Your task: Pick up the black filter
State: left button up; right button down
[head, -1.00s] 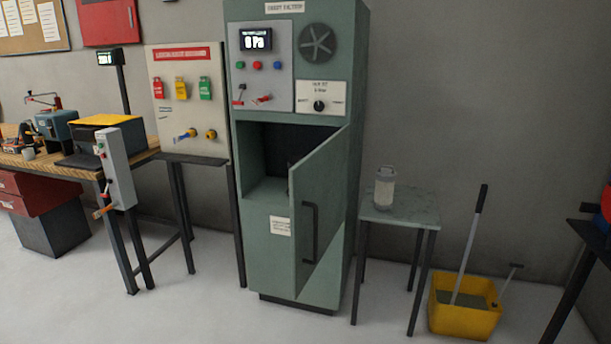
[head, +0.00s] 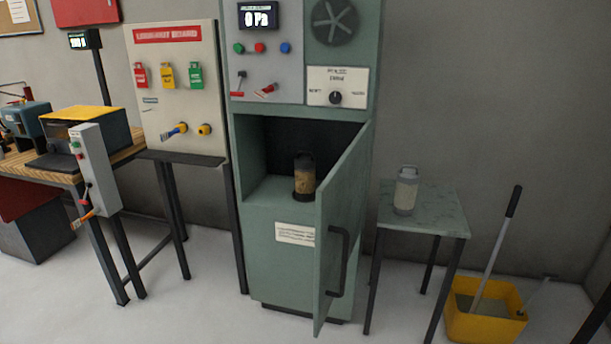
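The black filter (head: 304,177) is a dark canister with a brownish middle and a handle on top. It stands upright on the floor of the open compartment in the green cabinet (head: 275,236), near the front and beside the door. The cabinet door (head: 343,225) is swung open towards me and stands to the right of the filter. Neither of my grippers is in view.
A pale canister (head: 405,190) stands on a small table (head: 450,207) right of the cabinet. A yellow mop bucket (head: 480,318) is on the floor at far right. A lockout board (head: 178,90) and a workbench (head: 100,160) stand to the left.

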aim_at(304, 165)
jog(key=i+j+u, duration=0.25)
jog(key=u, duration=0.15)
jog(key=i+j+u, duration=0.25)
jog(key=u, duration=0.15)
jog(key=i+j+u, duration=0.1)
jog(key=i+j, duration=0.15)
jog(key=i, duration=0.25)
jog(key=i+j+u, duration=0.15)
jog(key=i, duration=0.35)
jog(key=i+z, duration=0.15)
jog(key=z, duration=0.25)
jog(key=i+z, duration=0.15)
jog(key=z, duration=0.25)
jog(key=i+j+z, duration=0.1)
jog(key=z, duration=0.35)
jog(key=i+j+z, duration=0.1)
jog(key=z, duration=0.3)
